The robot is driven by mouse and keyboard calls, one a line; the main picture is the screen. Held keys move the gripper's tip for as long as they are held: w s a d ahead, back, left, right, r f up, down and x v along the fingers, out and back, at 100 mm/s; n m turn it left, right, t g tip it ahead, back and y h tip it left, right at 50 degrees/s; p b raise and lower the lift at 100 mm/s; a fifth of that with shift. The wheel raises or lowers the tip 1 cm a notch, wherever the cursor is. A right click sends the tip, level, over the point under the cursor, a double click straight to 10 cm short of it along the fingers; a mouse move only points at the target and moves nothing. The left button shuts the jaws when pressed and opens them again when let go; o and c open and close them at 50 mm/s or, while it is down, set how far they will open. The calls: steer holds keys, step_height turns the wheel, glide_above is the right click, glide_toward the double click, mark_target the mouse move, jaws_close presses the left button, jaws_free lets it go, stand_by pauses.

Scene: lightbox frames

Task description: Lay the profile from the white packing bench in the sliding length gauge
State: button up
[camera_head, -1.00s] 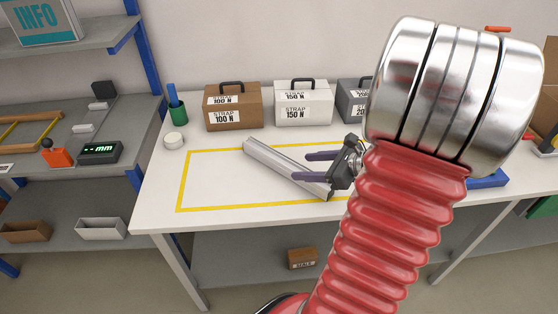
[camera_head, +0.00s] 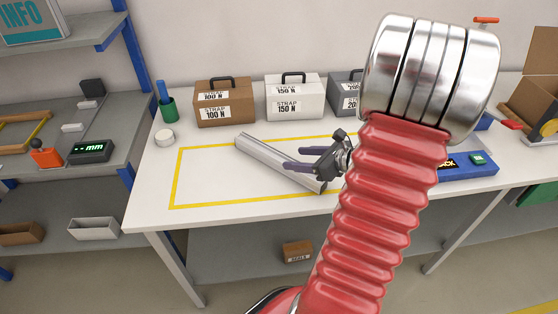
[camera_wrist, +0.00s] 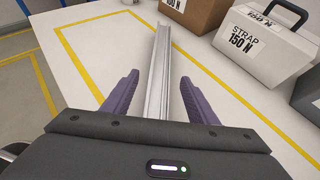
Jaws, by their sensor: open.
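The profile (camera_head: 280,163), a long silver-grey bar, lies slantwise on the white packing bench (camera_head: 215,185) inside a yellow outline. My gripper (camera_head: 292,158) is open and empty at the profile's right part. In the wrist view the profile (camera_wrist: 160,62) runs between the two purple fingers of my gripper (camera_wrist: 160,78), with a gap on each side. I cannot tell how high the fingers are above it. On the left shelf, a readout marked "mm" (camera_head: 89,151) and an orange block with a black knob (camera_head: 46,157) appear to belong to the length gauge.
Strap cases, brown (camera_head: 225,105), white (camera_head: 294,100) and grey (camera_head: 345,96), stand along the back of the bench. A blue device (camera_head: 465,171) lies at the right.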

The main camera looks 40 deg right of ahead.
mark_target(281, 157)
steer(key=shift+x, duration=1.95)
steer(key=shift+x, duration=2.6)
steer(key=shift+w+d+r, duration=0.1)
steer(key=shift+c, duration=0.7)
jaws_close()
